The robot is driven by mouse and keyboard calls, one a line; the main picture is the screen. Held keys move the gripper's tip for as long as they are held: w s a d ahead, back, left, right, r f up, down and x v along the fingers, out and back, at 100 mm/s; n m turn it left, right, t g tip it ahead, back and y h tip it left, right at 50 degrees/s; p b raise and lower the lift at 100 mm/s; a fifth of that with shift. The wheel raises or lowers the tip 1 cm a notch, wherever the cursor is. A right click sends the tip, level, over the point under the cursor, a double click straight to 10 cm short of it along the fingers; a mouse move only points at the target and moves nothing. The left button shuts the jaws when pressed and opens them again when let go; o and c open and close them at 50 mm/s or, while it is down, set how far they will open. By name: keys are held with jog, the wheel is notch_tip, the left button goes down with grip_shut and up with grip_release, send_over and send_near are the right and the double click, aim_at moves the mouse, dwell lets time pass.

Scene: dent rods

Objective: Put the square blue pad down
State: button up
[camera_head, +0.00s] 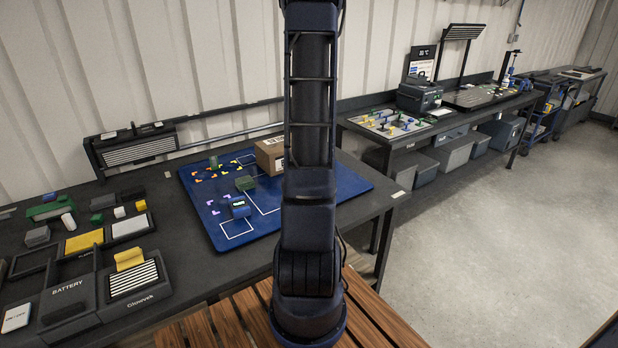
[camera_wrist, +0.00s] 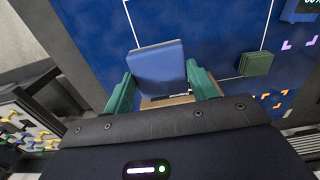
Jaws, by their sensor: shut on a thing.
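In the wrist view, the square blue pad (camera_wrist: 160,70) is held between the two green fingers of my gripper (camera_wrist: 161,88), one at its left and one at its right. The pad is slightly tilted in the picture, over the blue mat (camera_wrist: 90,25). A tan strip (camera_wrist: 168,101), probably the cardboard box, shows just behind the pad's near edge. I cannot tell whether the pad touches the mat or the box. In the head view, my arm hides the gripper and the pad.
On the mat (camera_head: 350,185) are the cardboard box (camera_head: 270,154), a green block (camera_head: 245,183), a small blue device (camera_head: 240,208) and colored corner marks. Trays and loose blocks crowd the bench's left, including a yellow piece (camera_head: 129,258). Bare mat lies right of my arm.

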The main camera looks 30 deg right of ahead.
notch_tip(320, 180, down, 16)
jog(key=shift+r, duration=0.1)
dwell(0.5)
jog(key=o, duration=1)
